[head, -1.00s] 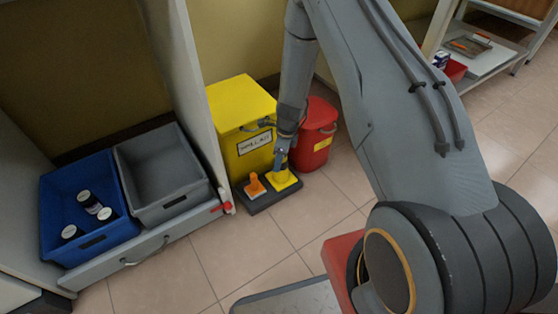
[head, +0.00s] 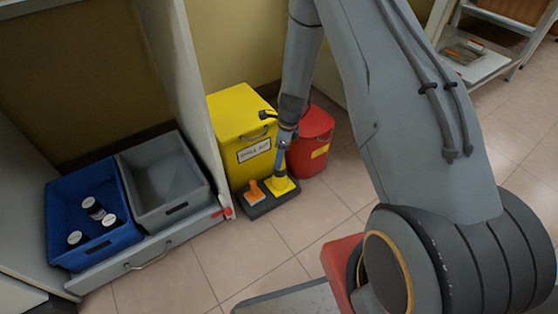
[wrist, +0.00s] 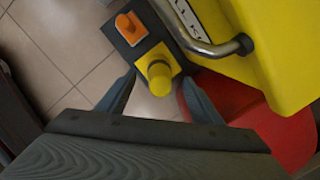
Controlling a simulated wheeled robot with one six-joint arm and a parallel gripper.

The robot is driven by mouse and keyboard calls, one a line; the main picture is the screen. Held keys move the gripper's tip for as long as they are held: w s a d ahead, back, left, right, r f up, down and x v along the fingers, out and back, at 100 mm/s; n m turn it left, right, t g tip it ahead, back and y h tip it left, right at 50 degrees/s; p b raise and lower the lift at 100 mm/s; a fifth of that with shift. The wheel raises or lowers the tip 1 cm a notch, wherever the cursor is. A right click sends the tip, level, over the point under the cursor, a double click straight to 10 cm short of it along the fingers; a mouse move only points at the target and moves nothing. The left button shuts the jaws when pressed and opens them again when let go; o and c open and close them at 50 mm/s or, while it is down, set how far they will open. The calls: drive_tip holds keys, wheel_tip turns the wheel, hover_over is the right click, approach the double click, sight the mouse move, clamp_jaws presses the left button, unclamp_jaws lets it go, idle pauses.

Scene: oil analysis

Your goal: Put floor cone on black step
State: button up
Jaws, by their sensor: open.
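The yellow floor cone (head: 282,186) stands upright on the black step (head: 259,210), on its square base at the step's right end. In the wrist view the cone (wrist: 159,70) is seen from above, with a dark band near its top. The step (wrist: 121,50) runs along its left. My gripper (head: 284,146) is open and empty just above the cone. In the wrist view the gripper's fingers (wrist: 158,80) are spread to either side below the cone's top, apart from it. The lower cone is partly hidden by its own top there.
An orange object (head: 253,190) stands on the step's left end; it also shows in the wrist view (wrist: 128,28). A yellow bin (head: 236,118) with a metal handle and a red bin (head: 312,140) stand close behind. Open tiled floor (head: 235,255) lies in front.

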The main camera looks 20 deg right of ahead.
drive_tip(key=shift+s+d+r+p, duration=0.15)
drive_tip(key=shift+r+p, duration=0.2)
drive_tip(key=shift+r, duration=0.75)
drive_tip(key=shift+d+r+p, duration=0.15)
drive_tip(key=shift+r+p, duration=0.15)
drive_tip(key=shift+r, duration=0.75)
drive_tip(key=shift+r, duration=0.1)
